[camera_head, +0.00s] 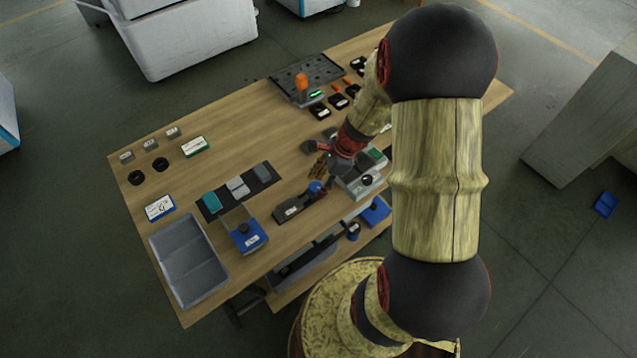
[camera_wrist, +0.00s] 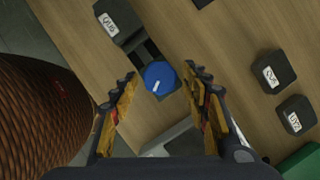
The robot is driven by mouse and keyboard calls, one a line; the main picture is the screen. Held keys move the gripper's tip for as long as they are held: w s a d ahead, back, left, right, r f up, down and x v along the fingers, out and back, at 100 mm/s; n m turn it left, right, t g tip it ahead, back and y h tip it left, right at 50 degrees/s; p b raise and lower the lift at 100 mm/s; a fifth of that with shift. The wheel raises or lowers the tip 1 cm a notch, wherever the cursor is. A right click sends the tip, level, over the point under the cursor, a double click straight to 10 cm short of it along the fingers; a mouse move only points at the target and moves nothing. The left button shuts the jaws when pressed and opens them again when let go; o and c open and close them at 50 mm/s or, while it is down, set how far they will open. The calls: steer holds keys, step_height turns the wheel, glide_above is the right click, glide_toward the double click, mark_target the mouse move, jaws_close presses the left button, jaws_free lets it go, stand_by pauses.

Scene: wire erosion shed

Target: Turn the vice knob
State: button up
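The vice knob is a round blue knob (camera_wrist: 160,78) with a white mark on its face. In the wrist view it lies between and just beyond the fingertips of my gripper (camera_wrist: 163,82), which are spread apart with a gap on each side. In the head view the blue knob (camera_head: 315,187) is at the end of the dark vice (camera_head: 293,207) on the wooden table, and my gripper (camera_head: 324,175) is right above or beside it. The fingers look partly hidden there by my arm.
A grey bin (camera_head: 190,262) is at the table's left front. A blue-based box (camera_head: 244,232) and a dark tray (camera_head: 212,208) stand left of the vice. Dark labelled blocks (camera_wrist: 273,72) are close on the right in the wrist view. A grey-white unit (camera_head: 352,187) is right of the knob.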

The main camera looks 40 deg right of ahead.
steer(key=c, duration=1)
